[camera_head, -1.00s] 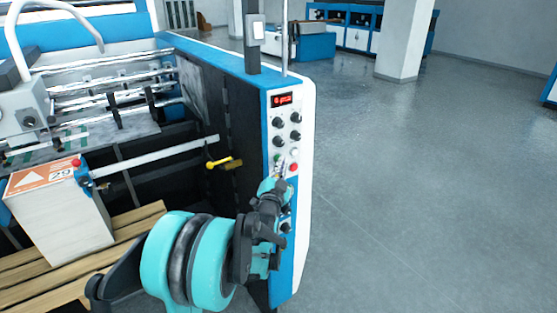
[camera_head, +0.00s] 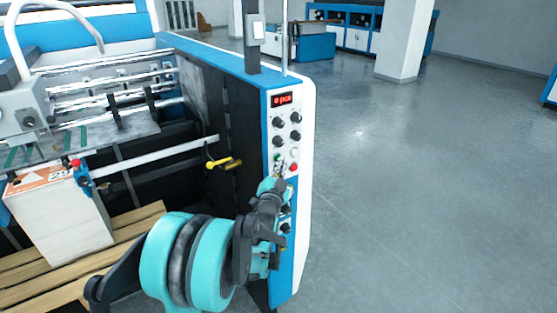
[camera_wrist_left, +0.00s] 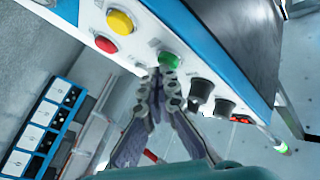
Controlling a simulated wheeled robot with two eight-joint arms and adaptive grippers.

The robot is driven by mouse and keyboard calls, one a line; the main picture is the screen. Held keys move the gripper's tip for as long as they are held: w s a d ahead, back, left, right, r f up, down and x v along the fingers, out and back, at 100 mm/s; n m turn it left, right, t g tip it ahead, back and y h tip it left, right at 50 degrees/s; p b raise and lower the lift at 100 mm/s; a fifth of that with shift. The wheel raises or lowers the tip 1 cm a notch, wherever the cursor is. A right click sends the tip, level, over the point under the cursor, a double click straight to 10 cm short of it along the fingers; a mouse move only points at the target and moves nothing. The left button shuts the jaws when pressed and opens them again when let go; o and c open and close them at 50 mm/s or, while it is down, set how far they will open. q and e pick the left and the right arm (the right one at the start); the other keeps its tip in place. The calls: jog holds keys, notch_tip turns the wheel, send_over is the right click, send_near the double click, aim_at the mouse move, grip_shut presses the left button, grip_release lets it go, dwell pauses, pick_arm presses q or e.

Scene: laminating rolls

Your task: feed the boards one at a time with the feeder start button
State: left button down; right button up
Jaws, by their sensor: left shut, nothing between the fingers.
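My left gripper (camera_head: 279,173) is at the control panel (camera_head: 305,125) on the machine's end. Its fingers are shut and empty. In the left wrist view, the gripper tips (camera_wrist_left: 164,76) are at the lower edge of the green button (camera_wrist_left: 169,60); I cannot tell if they press it. In the head view the green button (camera_head: 277,157) shows just above the tips. A stack of boards (camera_head: 62,222) stands on a wooden pallet at the left, its top partly covered. My right gripper is not in view.
A red button (camera_head: 293,167) sits close beside the tips. Black knobs (camera_head: 295,117) and a red-lit display (camera_head: 282,99) are above. A yellow-tipped lever (camera_head: 222,163) sticks out left of the panel. The floor at right is clear.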

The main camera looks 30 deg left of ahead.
pick_arm(q)
jog(key=shift+s+d, duration=0.25)
jog(key=shift+d, duration=0.3)
